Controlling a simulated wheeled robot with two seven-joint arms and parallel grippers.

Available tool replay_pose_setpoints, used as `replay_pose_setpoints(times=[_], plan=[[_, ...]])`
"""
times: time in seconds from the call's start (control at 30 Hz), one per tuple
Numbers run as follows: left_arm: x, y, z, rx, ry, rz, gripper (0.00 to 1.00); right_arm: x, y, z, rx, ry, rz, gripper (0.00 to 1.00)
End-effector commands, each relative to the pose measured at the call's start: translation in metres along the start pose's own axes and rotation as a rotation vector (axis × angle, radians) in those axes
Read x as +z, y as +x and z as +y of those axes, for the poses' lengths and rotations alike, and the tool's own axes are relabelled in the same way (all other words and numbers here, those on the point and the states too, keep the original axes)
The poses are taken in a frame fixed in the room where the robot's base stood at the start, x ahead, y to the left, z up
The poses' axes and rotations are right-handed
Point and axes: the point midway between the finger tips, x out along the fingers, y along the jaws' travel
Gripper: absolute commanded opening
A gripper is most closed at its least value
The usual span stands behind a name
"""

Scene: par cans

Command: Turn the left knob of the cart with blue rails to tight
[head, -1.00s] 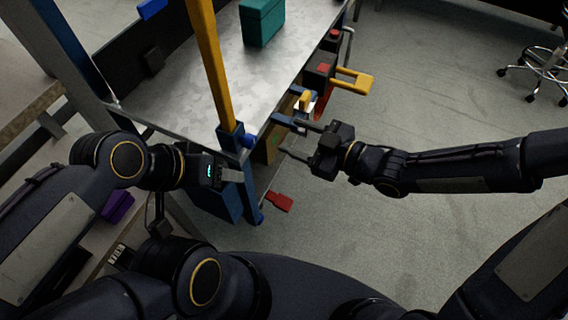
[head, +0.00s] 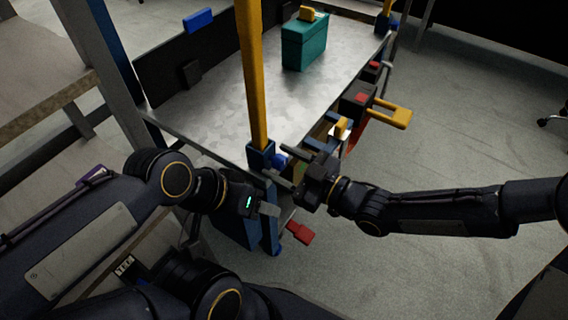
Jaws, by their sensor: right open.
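The cart (head: 215,110) has a grey metal top, with a yellow post (head: 252,80) rising from a blue corner bracket at its near left. A round blue knob (head: 280,160) sits on the right side of that bracket. My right gripper (head: 280,166) is open, its two fingers pointing left toward the knob, one above and one below it in the picture. I cannot tell whether they touch it. My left gripper (head: 267,209) is below the bracket, by the blue leg; its opening cannot be made out.
A teal box (head: 304,45) stands on the cart top. Along the cart's right edge are a yellow handle (head: 392,112), a dark box with a red button (head: 358,98) and a grey bar. A red pedal (head: 299,232) sticks out low. Open floor lies to the right.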

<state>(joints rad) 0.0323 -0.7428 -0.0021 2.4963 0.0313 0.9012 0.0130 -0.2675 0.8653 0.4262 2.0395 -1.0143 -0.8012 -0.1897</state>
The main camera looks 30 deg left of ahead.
Motion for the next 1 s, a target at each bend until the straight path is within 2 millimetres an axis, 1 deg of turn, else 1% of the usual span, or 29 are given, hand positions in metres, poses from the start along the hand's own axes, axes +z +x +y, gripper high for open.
replay_pose_setpoints(times=[0.13,0.4,0.47,0.5,0.77,1.0], plan=[[0.0,-0.0001,0.0001,0.0,0.0,0.0,0.52,-0.0001,-0.0002,0.0001,0.0,0.0,0.0,0.52],[0.0,-0.0001,0.0001,0.0,0.0,0.0,0.52,0.0001,-0.0005,0.0002,0.0,0.0,0.0,0.17],[0.0,-0.0001,0.0001,0.0,0.0,0.0,0.52,0.0001,-0.0005,0.0002,0.0,0.0,-0.001,0.09],[0.0,-0.0001,0.0001,0.0,0.0,0.0,0.52,0.0001,-0.0005,0.0002,0.0,0.0,-0.001,0.07],[-0.0011,-0.0022,0.001,0.0,0.0,0.0,0.52,-0.0004,-0.0006,0.0003,0.0,0.034,0.0,0.07],[-0.0044,-0.0087,0.004,0.0,0.0,0.0,0.52,-0.0011,-0.0009,0.0007,0.001,0.165,-0.001,0.07]])
